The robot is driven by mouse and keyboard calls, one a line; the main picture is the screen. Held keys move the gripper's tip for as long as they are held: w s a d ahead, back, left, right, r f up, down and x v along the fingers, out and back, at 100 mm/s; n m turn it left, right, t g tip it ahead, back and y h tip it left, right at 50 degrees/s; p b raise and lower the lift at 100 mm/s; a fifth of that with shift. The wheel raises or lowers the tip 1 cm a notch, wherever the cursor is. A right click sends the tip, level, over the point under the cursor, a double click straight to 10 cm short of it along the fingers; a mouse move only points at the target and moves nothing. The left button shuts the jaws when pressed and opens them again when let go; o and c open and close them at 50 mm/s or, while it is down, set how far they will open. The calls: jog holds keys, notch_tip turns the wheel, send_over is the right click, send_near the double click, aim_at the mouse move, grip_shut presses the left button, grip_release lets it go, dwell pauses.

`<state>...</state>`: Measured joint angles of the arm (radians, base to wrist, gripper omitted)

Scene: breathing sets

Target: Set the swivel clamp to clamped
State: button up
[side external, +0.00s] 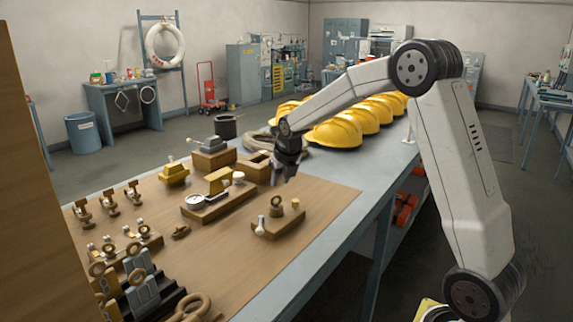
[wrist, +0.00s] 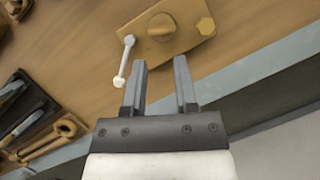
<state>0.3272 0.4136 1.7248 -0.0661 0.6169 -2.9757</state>
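A small tan block with a pale lever, which I take to be the swivel clamp (side external: 278,222), sits on the board near its right front edge. It also shows at the top of the wrist view (wrist: 182,42), with a round knob and a hex-headed post on it. Its pale lever (side external: 261,226) is at the block's left end and sticks out past the block in the wrist view (wrist: 125,62). I cannot tell whether it is clamped. My gripper (side external: 281,182) points down above and behind the block. Its fingers (wrist: 160,66) are apart, empty, and clear of the lever.
A base with a gauge (side external: 195,201) and yellow block stands left of the clamp. Yellow hard hats (side external: 338,132) line the table's far part. Dark fixtures (side external: 143,293) crowd the front left. Bare board (side external: 325,200) lies right of the clamp.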

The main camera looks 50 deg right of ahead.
jog(key=shift+a, duration=0.1)
jog(key=c, duration=0.4)
jog(key=m, duration=0.1)
jog(key=a+m, duration=0.2)
jog(key=shift+w+a+f+g+y, duration=0.1)
jog(key=shift+f+g+y, duration=0.2)
jog(key=shift+y, duration=0.1)
grip_shut()
jog(key=a+m+g+y, duration=0.2)
jog(key=a+m+y, duration=0.2)
jog(key=a+m, duration=0.6)
jog(key=shift+a+f+m, duration=0.2)
jog(key=shift+f+m, duration=0.05)
jog(key=shift+m, duration=1.45)
